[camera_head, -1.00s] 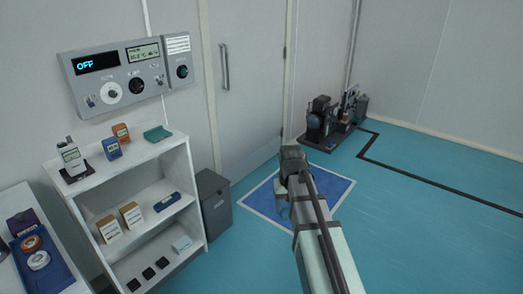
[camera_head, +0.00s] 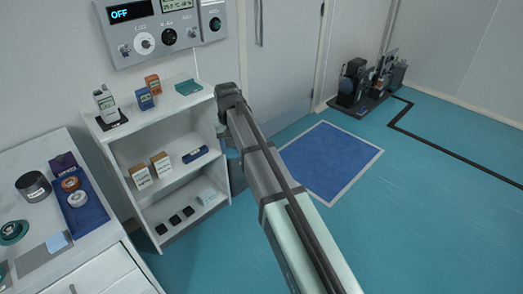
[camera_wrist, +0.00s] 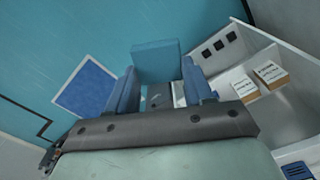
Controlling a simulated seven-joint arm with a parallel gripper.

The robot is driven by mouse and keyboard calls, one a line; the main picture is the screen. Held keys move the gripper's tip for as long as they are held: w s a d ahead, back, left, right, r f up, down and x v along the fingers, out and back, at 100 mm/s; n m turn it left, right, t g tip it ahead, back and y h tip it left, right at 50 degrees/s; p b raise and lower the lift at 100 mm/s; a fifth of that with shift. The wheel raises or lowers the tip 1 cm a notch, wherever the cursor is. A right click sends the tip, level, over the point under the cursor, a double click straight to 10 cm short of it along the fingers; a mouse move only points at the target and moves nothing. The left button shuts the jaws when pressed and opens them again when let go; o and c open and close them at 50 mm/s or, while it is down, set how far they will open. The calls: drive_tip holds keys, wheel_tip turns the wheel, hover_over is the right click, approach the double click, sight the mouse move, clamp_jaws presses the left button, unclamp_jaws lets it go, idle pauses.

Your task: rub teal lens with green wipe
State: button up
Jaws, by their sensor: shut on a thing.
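My gripper (camera_wrist: 160,92) points down in the wrist view, its two blue fingers closed on a flat square piece that sticks out past them. This piece looks like the green wipe (camera_wrist: 157,62), though it reads blue-teal here. In the head view my gripper is beside the right side of the shelf, mostly hidden by my arm. The teal lens (camera_head: 14,230), a teal ring with a dark centre, lies on the white worktop at the far left, well apart from my gripper.
The worktop also holds a dark round jar (camera_head: 33,186), a blue tray (camera_head: 90,217) with an orange and a white ring, and a grey plate (camera_head: 30,262) with a blue-grey square. The white shelf (camera_head: 160,125) stands between worktop and arm.

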drive_tip(key=s+a+r+n, duration=0.1)
drive_tip(key=s+a, duration=0.2)
drive_tip(key=a, duration=0.9)
drive_tip(key=s+a+r+n, duration=0.1)
drive_tip(key=s+a+r, duration=0.1)
drive_tip(key=a, duration=1)
drive_tip(key=s+a+r+n, duration=0.1)
drive_tip(key=s+a, duration=0.2)
drive_tip(key=a, duration=0.9)
drive_tip(key=n, duration=0.3)
approach(8, 231)
drive_tip(key=w+a, duration=0.2)
drive_tip(key=w, duration=0.1)
drive_tip(key=shift+w+a+f, duration=0.1)
drive_tip(key=shift+w+f, duration=0.05)
drive_tip(key=shift+f, duration=2.35)
drive_tip(key=shift+f, duration=0.75)
drive_tip(key=shift+s+d, duration=0.55)
drive_tip(key=shift+s, duration=0.25)
drive_tip(key=shift+s+d, duration=0.5)
drive_tip(key=shift+s, duration=0.35)
